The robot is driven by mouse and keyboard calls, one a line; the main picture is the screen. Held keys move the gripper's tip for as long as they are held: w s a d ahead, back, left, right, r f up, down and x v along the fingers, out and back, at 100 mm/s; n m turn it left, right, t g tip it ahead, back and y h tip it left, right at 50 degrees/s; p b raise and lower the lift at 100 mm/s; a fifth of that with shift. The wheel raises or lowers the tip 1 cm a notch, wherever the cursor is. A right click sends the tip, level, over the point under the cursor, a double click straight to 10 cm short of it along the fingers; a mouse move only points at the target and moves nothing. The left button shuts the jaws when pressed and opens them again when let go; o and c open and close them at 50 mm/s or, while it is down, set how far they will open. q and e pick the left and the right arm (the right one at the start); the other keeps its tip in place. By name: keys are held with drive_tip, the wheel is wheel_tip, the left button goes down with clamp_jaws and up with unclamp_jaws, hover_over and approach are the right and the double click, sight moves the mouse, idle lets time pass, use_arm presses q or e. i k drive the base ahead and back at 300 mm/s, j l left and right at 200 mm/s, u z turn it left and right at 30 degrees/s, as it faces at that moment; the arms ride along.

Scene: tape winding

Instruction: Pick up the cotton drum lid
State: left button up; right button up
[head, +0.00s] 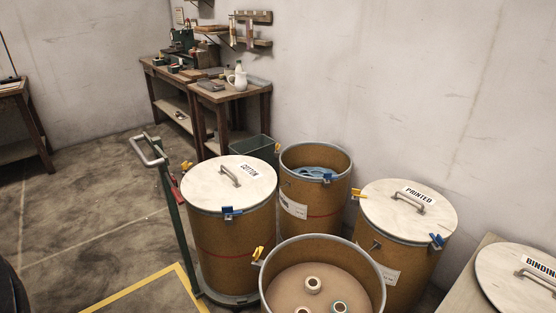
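The cotton drum lid (225,197) is a pale round disc with a metal handle (231,175) and a label reading COTTON (250,171). It lies flat on top of a brown fibre drum (234,250) at the centre left in the head view. A blue clip (232,213) sits at the drum's front rim and a yellow one (186,166) at its left. Neither of my grippers is in view.
A green cart post with a grey handle (149,153) stands left of the cotton drum. An open drum in front (322,246) holds several tape rolls. Another open drum (315,157), the PRINTED lid (405,220) and the BINDING lid (505,270) are nearby.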

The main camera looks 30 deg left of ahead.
sight(241, 182)
drive_tip(key=u, duration=1.55)
drive_tip(key=j+u, duration=0.25)
drive_tip(key=u, duration=0.25)
drive_tip(key=i+j, duration=0.15)
drive_tip(key=j, duration=0.15)
drive_tip(key=i+j, duration=0.1)
drive_tip(key=j, duration=0.2)
drive_tip(key=i+j+z, duration=0.1)
drive_tip(key=j, duration=0.2)
drive_tip(key=i+j+u, duration=0.15)
drive_tip(key=i+j, duration=0.15)
drive_tip(key=i, duration=0.2)
drive_tip(key=i+j+u, duration=0.2)
drive_tip(key=i, duration=0.25)
drive_tip(key=i+j+z, duration=0.1)
drive_tip(key=i, duration=0.35)
drive_tip(key=i+j+z, duration=0.15)
drive_tip(key=i, duration=0.25)
drive_tip(key=i+j+z, duration=0.1)
drive_tip(key=i, duration=0.3)
drive_tip(key=i+z, duration=0.2)
drive_tip(key=z, duration=0.2)
drive_tip(key=i+j+z, duration=0.15)
drive_tip(key=z, duration=0.3)
drive_tip(key=i+j+z, duration=0.25)
drive_tip(key=z, duration=0.15)
